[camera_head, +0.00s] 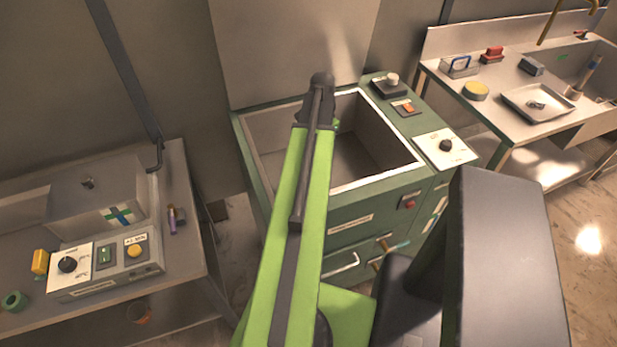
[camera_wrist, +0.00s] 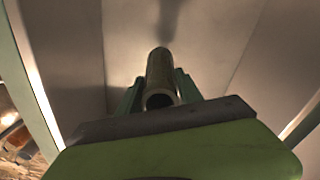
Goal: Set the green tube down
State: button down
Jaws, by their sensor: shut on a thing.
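The green tube (camera_wrist: 160,72) is a dull, dark green hollow cylinder, seen end-on from its near open end in the wrist view. My gripper (camera_wrist: 160,88) is shut on it, with one green finger on each side. The open vacuum chamber (camera_head: 258,152) is a green-framed box with a grey inside and a pale rim. My arm reaches over its opening, and the wrist view shows its pale walls around the tube. In the head view my arm hides most of the gripper and tube; only a small green bit shows beside it. I cannot tell the tube's height above the chamber floor.
A control panel (camera_head: 445,148) with a knob is on the chamber's right side. A left bench holds a grey box with a green cross (camera_head: 100,200), a yellow block (camera_head: 40,262) and a green ring (camera_head: 14,301). A right bench has a tray (camera_head: 520,104) and sink.

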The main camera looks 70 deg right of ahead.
jog(key=w+a+f+b, duration=0.3)
jog(key=w+f+b, duration=0.2)
jog(key=f+b, duration=0.2)
jog(key=shift+w+a+f, duration=0.25)
jog(key=shift+w+f, duration=0.05)
jog(key=shift+f, duration=0.35)
jog(key=c, duration=0.8)
grip_release()
jog(key=shift+r, duration=0.1)
notch_tip(320, 180, up, 12)
jog(key=p, duration=1.2)
